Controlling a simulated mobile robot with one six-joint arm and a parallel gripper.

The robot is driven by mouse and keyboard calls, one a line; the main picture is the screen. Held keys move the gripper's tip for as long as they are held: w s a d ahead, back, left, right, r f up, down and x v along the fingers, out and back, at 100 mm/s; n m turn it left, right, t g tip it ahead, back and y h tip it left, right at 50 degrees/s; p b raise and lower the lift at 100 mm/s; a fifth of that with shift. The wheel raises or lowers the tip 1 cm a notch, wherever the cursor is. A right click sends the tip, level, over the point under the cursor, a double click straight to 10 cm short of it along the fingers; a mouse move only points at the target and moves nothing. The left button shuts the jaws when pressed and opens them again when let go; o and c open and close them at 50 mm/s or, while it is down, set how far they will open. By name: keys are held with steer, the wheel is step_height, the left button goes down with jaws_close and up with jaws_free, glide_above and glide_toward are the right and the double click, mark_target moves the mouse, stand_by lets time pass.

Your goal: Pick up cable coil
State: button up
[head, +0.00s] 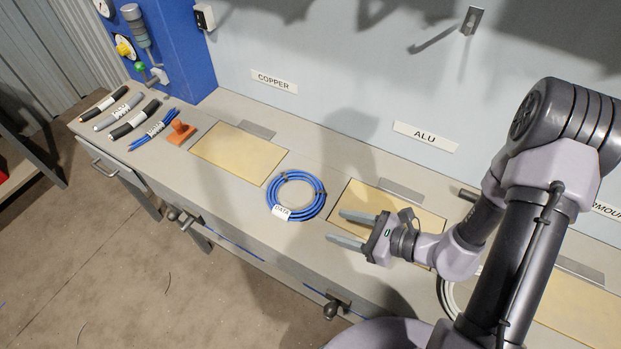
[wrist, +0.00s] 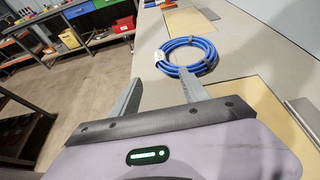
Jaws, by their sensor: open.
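A blue cable coil (head: 297,196) with a white tag lies flat on the grey bench, between the yellow panels marked COPPER and ALU. In the wrist view the coil (wrist: 187,57) lies ahead of the fingertips, a little right of the middle between them. My gripper (head: 335,228) is open and empty, to the right of the coil and apart from it, near the left edge of the ALU panel. Its two fingers also show in the wrist view (wrist: 150,90). The coil is fully in view.
Several cut cable pieces (head: 129,118) and an orange block (head: 181,133) lie at the bench's left end, by a blue post (head: 180,50). Yellow panels (head: 238,152) are set along the bench. A vise-like handle (head: 338,304) projects at the front edge. Bench around the coil is clear.

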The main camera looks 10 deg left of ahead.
mark_target(283, 211)
steer(key=b+x, duration=0.4)
steer(key=x, duration=1.3)
steer(key=shift+a+f, duration=0.25)
steer(key=shift+a, duration=0.05)
steer(key=shift+s, duration=0.1)
jaws_close()
